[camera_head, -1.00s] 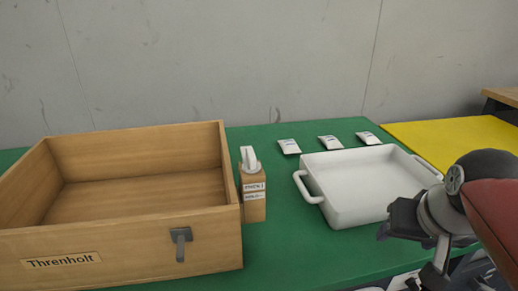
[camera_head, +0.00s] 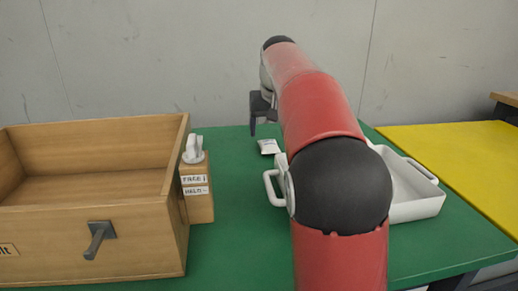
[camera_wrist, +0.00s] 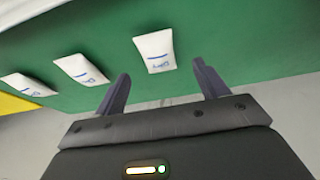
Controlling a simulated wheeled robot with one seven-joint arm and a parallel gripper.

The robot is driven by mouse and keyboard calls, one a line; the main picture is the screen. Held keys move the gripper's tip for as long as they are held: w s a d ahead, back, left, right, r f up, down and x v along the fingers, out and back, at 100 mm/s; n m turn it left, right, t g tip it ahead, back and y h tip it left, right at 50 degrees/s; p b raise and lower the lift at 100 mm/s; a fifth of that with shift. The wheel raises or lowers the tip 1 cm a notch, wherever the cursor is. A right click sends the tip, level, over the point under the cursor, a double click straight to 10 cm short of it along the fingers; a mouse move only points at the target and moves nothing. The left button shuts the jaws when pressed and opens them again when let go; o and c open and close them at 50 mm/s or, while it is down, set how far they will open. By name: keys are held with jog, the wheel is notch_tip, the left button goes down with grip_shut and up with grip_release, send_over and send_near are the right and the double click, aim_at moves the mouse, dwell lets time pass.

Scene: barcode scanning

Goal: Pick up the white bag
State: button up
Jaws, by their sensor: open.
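A small white bag (camera_head: 268,146) lies on the green table, left of and behind the white tray in the head view. In the wrist view, one white bag (camera_wrist: 155,51) lies in line with the gap between my fingers, beyond the tips. Two more white bags, a middle one (camera_wrist: 80,69) and an outer one (camera_wrist: 27,84), lie to its left there. My arm hides these two in the head view. My gripper (camera_wrist: 161,82) is open and empty, with the near bag apart from both fingers. It also shows in the head view (camera_head: 263,131), above the table's back part.
A white tray (camera_head: 428,208) stands on the green table, partly hidden by my arm. A wooden crate (camera_head: 70,250) and a wooden block with a white-topped device (camera_head: 197,190) stand at left. A yellow surface (camera_head: 470,165) lies at right. The grey wall stands close behind.

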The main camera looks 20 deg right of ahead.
aim_at(269, 143)
jog(key=b+x, duration=0.1)
jog(key=x, duration=0.5)
jog(key=shift+d+f, duration=0.1)
jog(key=shift+d, duration=0.1)
jog(key=c, duration=1.1)
